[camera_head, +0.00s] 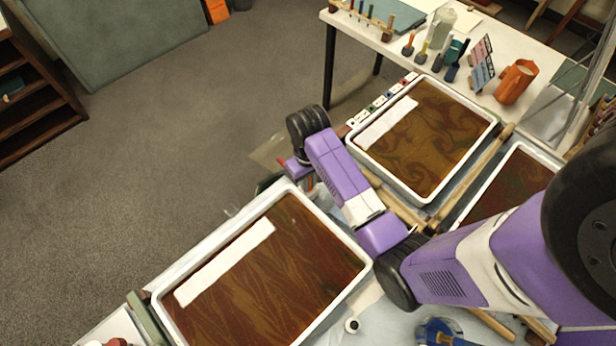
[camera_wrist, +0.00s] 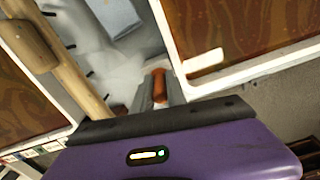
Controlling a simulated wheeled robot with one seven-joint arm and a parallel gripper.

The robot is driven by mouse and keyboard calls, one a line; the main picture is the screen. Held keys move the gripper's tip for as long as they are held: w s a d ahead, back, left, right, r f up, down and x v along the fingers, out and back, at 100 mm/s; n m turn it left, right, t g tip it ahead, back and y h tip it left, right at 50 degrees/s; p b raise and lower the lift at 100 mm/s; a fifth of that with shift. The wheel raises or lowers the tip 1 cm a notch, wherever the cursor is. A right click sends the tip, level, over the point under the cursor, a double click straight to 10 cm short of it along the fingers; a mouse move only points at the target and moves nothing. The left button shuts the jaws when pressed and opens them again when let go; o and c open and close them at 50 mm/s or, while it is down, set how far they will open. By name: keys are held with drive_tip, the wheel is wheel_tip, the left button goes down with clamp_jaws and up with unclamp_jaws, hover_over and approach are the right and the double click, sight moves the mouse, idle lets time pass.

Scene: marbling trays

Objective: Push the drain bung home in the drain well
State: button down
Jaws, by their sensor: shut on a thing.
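My gripper (camera_wrist: 160,88) shows in the wrist view, its grey fingers shut on a small orange-brown piece, which I take to be the drain bung (camera_wrist: 159,80). The bung stands upright between the fingers, and its lower part is hidden. I cannot make out the drain well in either view, nor tell whether the bung touches anything below. In the head view my purple arm reaches between two marbling trays, and the gripper end is mostly hidden behind it.
A near tray (camera_head: 340,252) and a far tray (camera_head: 355,152) flank the arm, both holding brown marbled liquid. A third tray (camera_head: 545,154) lies right. A wooden rail (camera_wrist: 70,70) runs close to the gripper. A back table (camera_head: 385,45) holds bottles and an orange jug (camera_head: 515,82).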

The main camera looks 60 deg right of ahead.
drive_tip(key=shift+f, duration=0.15)
drive_tip(key=c, duration=1.3)
unclamp_jaws()
drive_tip(key=shift+o, duration=0.2)
wheel_tip(320, 180, up, 8)
drive_tip(key=shift+f+b, duration=0.1)
drive_tip(key=shift+b, duration=0.25)
